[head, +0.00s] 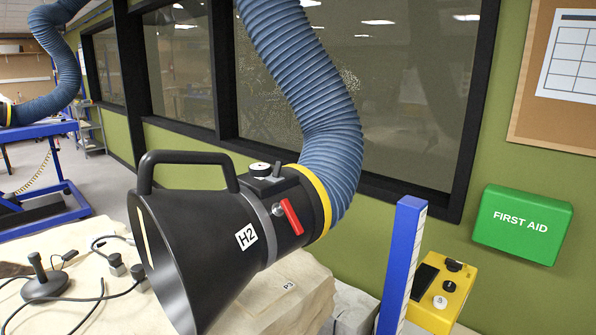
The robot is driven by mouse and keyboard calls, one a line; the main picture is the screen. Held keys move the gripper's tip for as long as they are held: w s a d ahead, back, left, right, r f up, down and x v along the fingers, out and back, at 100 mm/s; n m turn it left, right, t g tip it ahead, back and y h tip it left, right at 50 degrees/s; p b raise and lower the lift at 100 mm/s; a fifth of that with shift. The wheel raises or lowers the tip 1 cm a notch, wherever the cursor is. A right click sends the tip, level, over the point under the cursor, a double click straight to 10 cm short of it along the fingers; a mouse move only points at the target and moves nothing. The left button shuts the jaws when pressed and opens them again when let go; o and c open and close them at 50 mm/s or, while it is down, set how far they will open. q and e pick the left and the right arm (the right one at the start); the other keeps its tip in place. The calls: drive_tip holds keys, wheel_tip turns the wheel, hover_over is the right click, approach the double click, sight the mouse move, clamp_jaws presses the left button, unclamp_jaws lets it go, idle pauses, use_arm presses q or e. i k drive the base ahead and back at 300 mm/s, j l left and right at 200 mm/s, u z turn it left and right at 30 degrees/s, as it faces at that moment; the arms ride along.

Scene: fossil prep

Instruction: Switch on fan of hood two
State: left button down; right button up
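A black extraction hood (190,225) with a white H2 label fills the middle of the head view. Its wide mouth faces down and left, and a black loop handle stands on top. A blue ribbed hose (325,100) joins its rear behind a yellow ring. A red lever (291,216) sits on its side, tilted. On top is a small black housing (268,178) with a round white-topped knob (260,167). I cannot tell the switch position or whether the fan runs. Neither of my grippers is in view.
A microphone-like black stand (44,282) and cables lie at the left. A blue post (400,265) and a yellow box with knobs (440,292) stand at the right, below a green first aid box (522,224).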

sight(278, 165)
drive_tip(key=i+l, duration=0.1)
drive_tip(key=l, duration=1.05)
drive_tip(key=i+l+z, duration=0.1)
drive_tip(key=l, duration=0.45)
drive_tip(key=i+l, duration=0.1)
drive_tip(key=l, duration=0.5)
